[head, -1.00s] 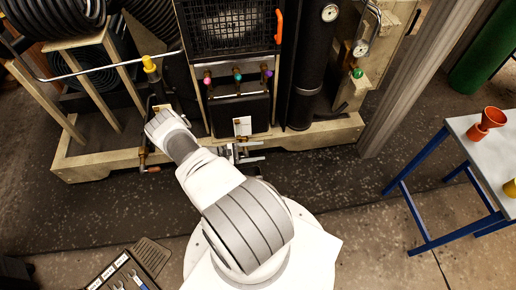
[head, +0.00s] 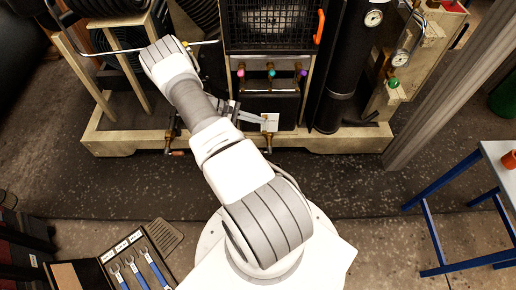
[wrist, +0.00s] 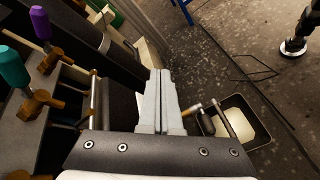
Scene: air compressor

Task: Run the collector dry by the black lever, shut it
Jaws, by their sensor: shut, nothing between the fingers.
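My gripper (head: 263,121) is shut with nothing between its fingers. In the head view it is in front of the dark box below the coloured valves, beside a small pale card (head: 270,122). In the wrist view its pale fingers (wrist: 160,80) lie together and point away from me. A brass fitting with a dark upright part (head: 173,130) is at the lower left of the machine. I cannot tell for sure which part is the black lever. An open tray with pale contents (wrist: 245,122) lies low, right of the fingers in the wrist view.
The pink (head: 240,72), teal (head: 271,70) and purple (head: 302,73) valve knobs stand above my gripper. A black cylinder (head: 338,75) is to their right. A blue-legged table (head: 430,235) stands at the right. Wrenches (head: 135,270) lie at the lower left. Dark floor between is clear.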

